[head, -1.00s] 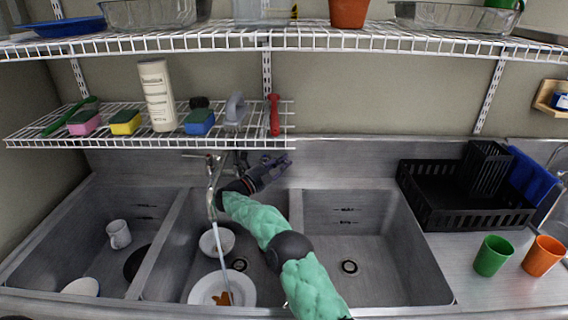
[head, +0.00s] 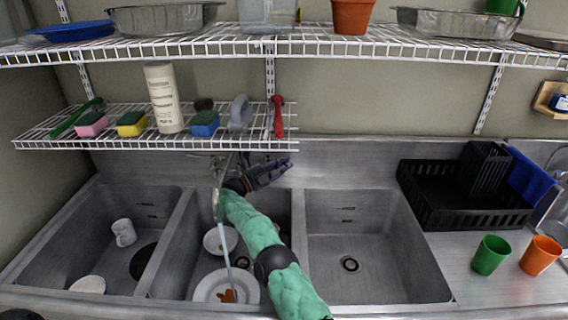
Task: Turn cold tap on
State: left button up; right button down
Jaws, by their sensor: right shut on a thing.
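The metal tap (head: 218,185) stands at the back wall of the sinks, above the middle basin. A thin pale stream runs from its spout down toward a plate (head: 205,291). My right arm comes in from below and bends at the tap. My right gripper (head: 284,166) lies just right of the tap, close to the back wall, its fingers pointing right. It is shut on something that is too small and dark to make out. The wrist and arm hide part of the tap's right side, so I cannot tell how its right handle stands.
A wire shelf (head: 150,142) with sponges and a bottle (head: 163,98) hangs close above the tap. A bowl (head: 221,240) lies in the middle basin, a mug (head: 123,232) in the left one. The right basin (head: 352,225) is empty. A black rack (head: 430,205) stands right.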

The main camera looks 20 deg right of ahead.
jog(key=shift+s+a+f+g+p, duration=0.1)
jog(key=shift+a+g+p, duration=0.05)
jog(key=shift+g+p, duration=0.15)
dwell(0.5)
jog(key=c, duration=1.1)
grip_release()
